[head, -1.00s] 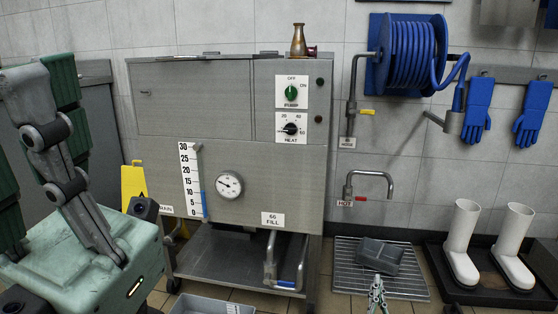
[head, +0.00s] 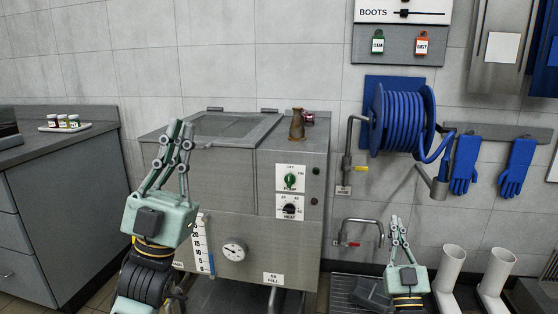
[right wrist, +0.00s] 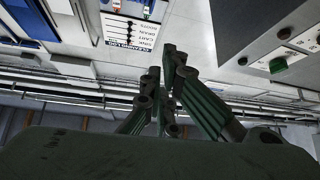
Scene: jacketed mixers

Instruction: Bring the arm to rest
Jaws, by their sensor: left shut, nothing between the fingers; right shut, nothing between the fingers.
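My left gripper (head: 181,130) points up in front of the left part of the steel jacketed mixer (head: 228,178), shut and empty. My right gripper (head: 395,222) is raised at the lower right of the head view, in front of the wall and the floor grate, also shut and empty. In the right wrist view the right gripper's fingers (right wrist: 170,60) are together with nothing between them. The mixer's front carries a green pump knob (head: 290,181), a black heat knob (head: 289,208) and a round gauge (head: 234,250).
A grey counter (head: 70,160) with a tray of small jars (head: 64,127) stands at the left. A blue hose reel (head: 405,118), blue gloves (head: 464,165) and a hooked tap (head: 362,222) are on the wall. White boots (head: 495,268) stand at the lower right.

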